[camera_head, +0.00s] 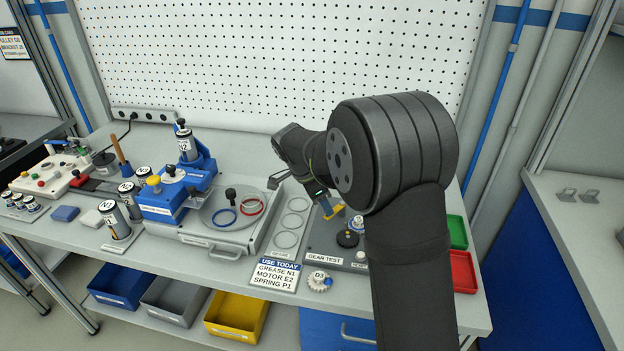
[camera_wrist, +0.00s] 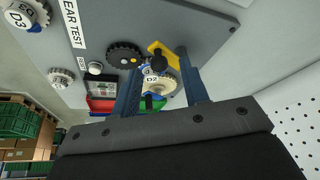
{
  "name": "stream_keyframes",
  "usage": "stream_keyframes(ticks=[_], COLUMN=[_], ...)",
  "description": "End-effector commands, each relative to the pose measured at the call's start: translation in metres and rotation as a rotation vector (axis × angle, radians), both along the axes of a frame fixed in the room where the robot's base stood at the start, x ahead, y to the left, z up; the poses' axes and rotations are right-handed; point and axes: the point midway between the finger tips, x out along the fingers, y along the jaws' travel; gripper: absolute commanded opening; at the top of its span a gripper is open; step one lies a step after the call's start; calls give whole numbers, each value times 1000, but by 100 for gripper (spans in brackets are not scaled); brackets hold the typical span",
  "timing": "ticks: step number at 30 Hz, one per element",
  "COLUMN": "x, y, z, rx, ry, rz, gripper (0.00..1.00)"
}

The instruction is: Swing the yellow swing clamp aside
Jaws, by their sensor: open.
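The yellow swing clamp (camera_wrist: 158,48) sits on the dark grey gear test plate (camera_wrist: 190,20), beside a pale gear on a post (camera_wrist: 160,84). In the head view the clamp (camera_head: 334,211) shows just below my gripper (camera_head: 323,198), partly covered by my arm. In the wrist view my gripper (camera_wrist: 159,63) has its two blue fingers apart, one on each side of the clamp and pale gear. I cannot tell whether either finger touches the clamp. A black gear (camera_wrist: 126,55) lies on the plate next to the clamp.
A white gear marked D3 (camera_head: 319,281) lies in front of the plate. A green bin (camera_head: 457,232) and a red bin (camera_head: 462,271) stand at the right bench edge. A grey tray with rings (camera_head: 232,213) and a blue fixture (camera_head: 170,198) are to the left.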

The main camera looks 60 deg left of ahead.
Motion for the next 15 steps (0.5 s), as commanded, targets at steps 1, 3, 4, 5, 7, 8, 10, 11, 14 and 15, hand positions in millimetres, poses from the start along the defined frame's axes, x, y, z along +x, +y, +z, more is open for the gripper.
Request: stream_keyframes(ticks=[1, 3, 4, 5, 7, 8, 10, 11, 14, 15], x=[-4, -9, -11, -14, -21, -24, -30, -33, -42, -45], y=[2, 3, 4, 4, 6, 7, 8, 9, 11, 12], z=[9, 23, 30, 36, 53, 60, 76, 83, 104, 112], rx=[4, 6, 5, 5, 6, 5, 5, 6, 6, 5], ry=[-1, -1, -1, -1, -1, -1, -1, -1, 0, 0], rz=[2, 1, 2, 2, 4, 3, 2, 3, 2, 2], gripper=[41, 41, 41, 41, 41, 41, 41, 41, 41, 41])
